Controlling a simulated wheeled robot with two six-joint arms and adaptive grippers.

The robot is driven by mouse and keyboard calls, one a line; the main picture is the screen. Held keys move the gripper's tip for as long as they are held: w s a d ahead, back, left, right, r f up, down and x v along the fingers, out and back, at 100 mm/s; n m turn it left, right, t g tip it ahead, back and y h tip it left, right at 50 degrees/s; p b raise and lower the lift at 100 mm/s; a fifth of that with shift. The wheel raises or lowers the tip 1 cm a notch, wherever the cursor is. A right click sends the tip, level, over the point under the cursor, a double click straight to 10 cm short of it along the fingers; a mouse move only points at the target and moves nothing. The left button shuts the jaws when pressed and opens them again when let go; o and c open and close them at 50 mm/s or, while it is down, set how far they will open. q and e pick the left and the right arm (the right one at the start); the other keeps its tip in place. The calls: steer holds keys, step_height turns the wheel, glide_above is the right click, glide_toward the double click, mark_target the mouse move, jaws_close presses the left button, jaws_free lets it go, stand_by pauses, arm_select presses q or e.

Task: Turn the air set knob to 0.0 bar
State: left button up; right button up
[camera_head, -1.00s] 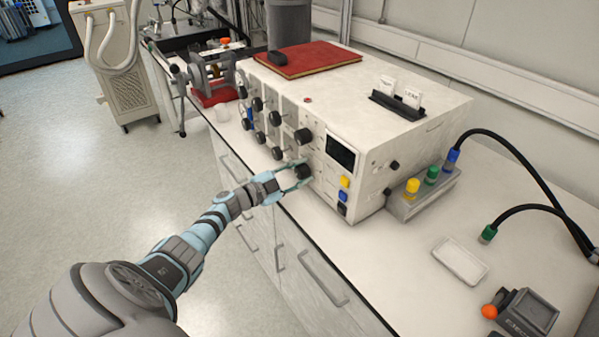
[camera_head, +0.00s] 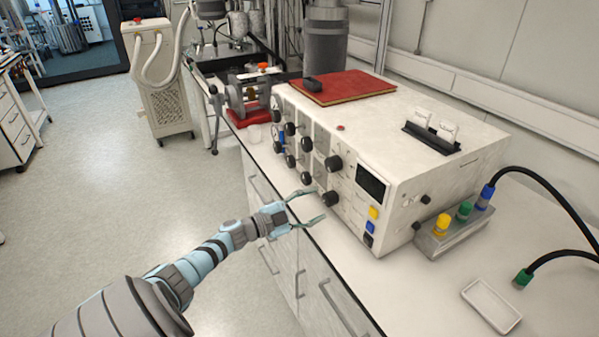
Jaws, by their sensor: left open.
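A white control box (camera_head: 345,160) stands on the bench with several black knobs on its front panel. Two larger knobs sit left of the dark display (camera_head: 371,184): an upper one (camera_head: 333,163) and a lower one (camera_head: 330,198). I cannot read the labels, so I cannot tell which is the air set knob or its value. My left gripper (camera_head: 315,205) is open and empty, with its fingertips just in front of and left of the lower knob, apart from it. My right gripper is not in view.
A red book (camera_head: 345,88) lies on the box beside a card holder (camera_head: 432,138). A valve block (camera_head: 452,232) with coloured caps and black hoses stands to the right. A white tray (camera_head: 491,306) lies on the bench (camera_head: 440,290). Drawer handles line the bench front.

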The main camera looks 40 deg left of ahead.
arm_select(q)
steer(key=v, duration=0.6)
steer(key=shift+s, duration=0.3)
steer(key=shift+a, duration=0.1)
steer(key=s+a+f+n+g+y, duration=0.2)
steer(key=a+f+n+y, duration=0.15)
steer(key=f, duration=0.35)
steer(key=s+a+f+n+g+y, duration=0.2)
steer(key=a+f+y, duration=0.2)
steer(key=a+f, duration=0.15)
steer(key=s+d+f+n+g+y, duration=0.25)
steer(key=s+f+g, duration=0.25)
steer(key=s+f, duration=0.9)
steer(key=s+d+f+n+g+h, duration=0.25)
steer(key=s+d+f+g, duration=0.25)
steer(key=s+d+f, duration=0.6)
steer(key=s+d+f+g, duration=0.1)
steer(key=s+d+f, duration=0.2)
steer(key=s+d, duration=0.2)
steer(key=s+d+f+n+g+h, duration=0.1)
steer(key=s+d+f, duration=0.1)
steer(key=s+d, duration=0.3)
steer(key=d, duration=0.4)
steer(key=shift+d+f, duration=0.15)
steer(key=shift+f, duration=0.25)
